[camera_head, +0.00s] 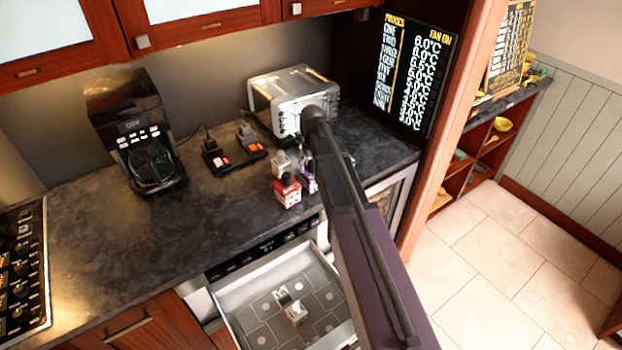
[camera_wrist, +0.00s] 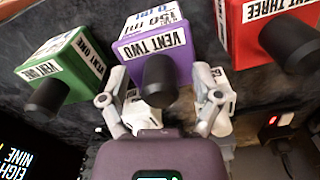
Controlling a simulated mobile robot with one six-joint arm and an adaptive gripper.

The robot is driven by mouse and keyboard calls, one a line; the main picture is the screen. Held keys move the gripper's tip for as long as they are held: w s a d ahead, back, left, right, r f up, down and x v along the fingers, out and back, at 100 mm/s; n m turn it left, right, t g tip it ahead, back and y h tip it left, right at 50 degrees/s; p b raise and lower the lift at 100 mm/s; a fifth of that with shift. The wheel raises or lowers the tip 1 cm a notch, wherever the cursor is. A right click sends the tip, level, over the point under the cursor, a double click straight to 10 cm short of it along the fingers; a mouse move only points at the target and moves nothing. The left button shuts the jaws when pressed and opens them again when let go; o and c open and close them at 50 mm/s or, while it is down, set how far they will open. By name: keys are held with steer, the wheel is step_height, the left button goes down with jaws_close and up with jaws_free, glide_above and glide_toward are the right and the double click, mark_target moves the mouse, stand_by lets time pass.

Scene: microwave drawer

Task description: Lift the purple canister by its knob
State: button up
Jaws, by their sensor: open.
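The purple canister (camera_wrist: 186,42), labelled VENT TWO, is at the top middle of the wrist view. Its black knob (camera_wrist: 160,82) points toward the camera. My gripper (camera_wrist: 160,86) is open, with one finger on each side of the knob and gaps visible on both sides. I cannot tell how deep the fingers reach along the knob. In the head view only a small part of the purple canister (camera_head: 309,183) shows on the counter, beside my arm.
In the wrist view, a green canister (camera_wrist: 78,50) stands at left and a red canister (camera_wrist: 240,22) at right, both with black knobs. An open drawer (camera_head: 243,291) lies below the counter. A toaster (camera_head: 290,88) and coffee machine (camera_head: 130,125) stand behind.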

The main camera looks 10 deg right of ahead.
jaws_close()
stand_by(0.3)
steer(key=shift+r, duration=0.1)
step_height(320, 180, up, 2)
steer(key=p, duration=0.2)
steer(key=shift+r+p, duration=0.25)
steer(key=shift+p, duration=0.15)
steer(key=shift+s+r+p, duration=0.4)
steer(key=shift+r+p, duration=0.15)
steer(key=shift+r, duration=0.05)
steer(key=s+r+p, duration=0.1)
steer(key=s, duration=1.4)
steer(key=shift+a, duration=0.45)
